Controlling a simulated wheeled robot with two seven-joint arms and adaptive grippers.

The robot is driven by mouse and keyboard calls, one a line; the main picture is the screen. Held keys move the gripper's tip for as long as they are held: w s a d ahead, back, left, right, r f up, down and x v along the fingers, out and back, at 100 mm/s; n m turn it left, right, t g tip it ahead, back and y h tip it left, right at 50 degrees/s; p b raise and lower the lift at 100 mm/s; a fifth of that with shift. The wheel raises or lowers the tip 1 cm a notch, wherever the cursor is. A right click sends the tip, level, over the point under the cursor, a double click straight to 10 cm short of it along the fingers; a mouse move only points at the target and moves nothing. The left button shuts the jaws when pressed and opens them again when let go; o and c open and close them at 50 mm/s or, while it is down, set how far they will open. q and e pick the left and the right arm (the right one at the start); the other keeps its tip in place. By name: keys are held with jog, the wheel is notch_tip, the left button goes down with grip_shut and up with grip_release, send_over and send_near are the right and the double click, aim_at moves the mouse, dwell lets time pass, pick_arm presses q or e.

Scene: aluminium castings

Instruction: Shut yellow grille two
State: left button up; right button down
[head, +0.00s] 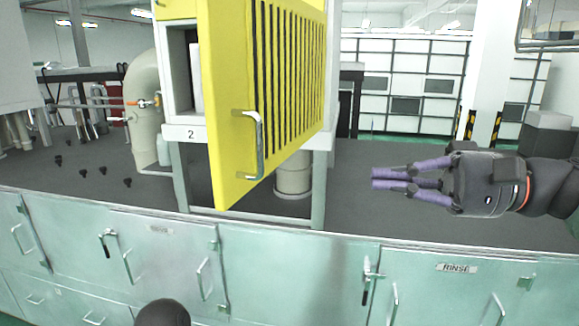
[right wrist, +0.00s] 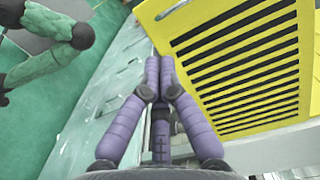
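The yellow grille (head: 228,120), a slatted door with a silver handle (head: 256,145), stands open on a white-framed cabinet marked "2" (head: 190,134). In the right wrist view the fingers (right wrist: 160,62) point forward with the grille (right wrist: 225,18) up and to the right. My left gripper shows in neither view.
Green cupboards with handles, one labelled RINSE (head: 457,268), run along the front below the dark worktop (head: 365,215). A thick beige pipe (head: 143,100) stands left of the cabinet. Small dark pieces (head: 83,172) lie on the left worktop. The worktop beneath my right gripper is clear.

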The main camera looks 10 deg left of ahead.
jog(key=a+p, duration=0.3)
jog(key=a, duration=1.1)
jog(key=shift+w+f+p, duration=0.2)
jog(key=shift+f+p, duration=0.05)
jog(key=shift+p, duration=0.1)
